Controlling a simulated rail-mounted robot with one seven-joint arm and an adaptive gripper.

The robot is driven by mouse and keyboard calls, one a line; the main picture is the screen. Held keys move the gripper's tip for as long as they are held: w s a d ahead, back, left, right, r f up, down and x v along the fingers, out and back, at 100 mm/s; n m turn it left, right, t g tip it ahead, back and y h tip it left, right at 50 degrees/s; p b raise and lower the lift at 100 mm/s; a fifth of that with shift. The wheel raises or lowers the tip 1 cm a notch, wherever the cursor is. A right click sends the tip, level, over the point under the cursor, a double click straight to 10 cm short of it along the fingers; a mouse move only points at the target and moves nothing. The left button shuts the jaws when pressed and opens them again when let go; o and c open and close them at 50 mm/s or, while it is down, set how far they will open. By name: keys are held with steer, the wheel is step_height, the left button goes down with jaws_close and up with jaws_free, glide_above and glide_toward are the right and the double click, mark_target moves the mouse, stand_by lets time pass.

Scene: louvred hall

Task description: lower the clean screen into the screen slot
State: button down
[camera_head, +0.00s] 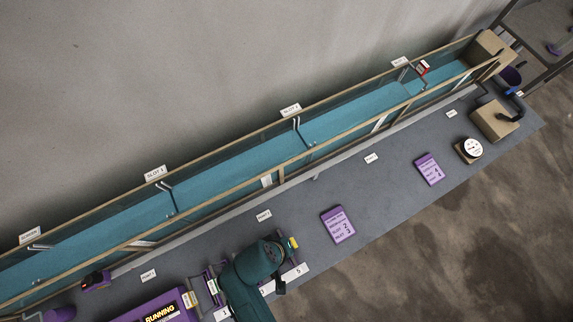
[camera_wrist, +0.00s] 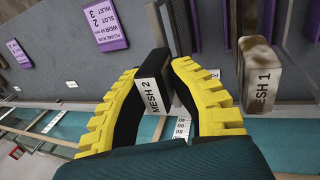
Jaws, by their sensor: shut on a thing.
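The block sits between the yellow fingers, and much of the screen is hidden. A second screen, MESH 1 (camera_wrist: 258,82), stands apart to the right, its tan block stained dark brown. In the head view my gripper (camera_head: 291,243) shows over the grey bench, and the held screen is hard to make out. The long teal flume (camera_head: 235,164) has pairs of pale slot guides.
A purple rack (camera_head: 211,284) stands beside my arm, near a RUNNING sign (camera_head: 160,310). Purple cards (camera_head: 338,224) lie on the grey bench (camera_head: 385,190). A round white dial (camera_head: 473,148) and tan block (camera_head: 496,121) stand at the right end. The flume's wooden rails are raised edges.

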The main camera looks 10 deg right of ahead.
steer(key=shift+r+p, duration=2.45)
steer(key=shift+f, duration=0.1)
steer(key=shift+r, duration=2.5)
steer(key=shift+r, duration=2.55)
steer(key=shift+r, duration=2.5)
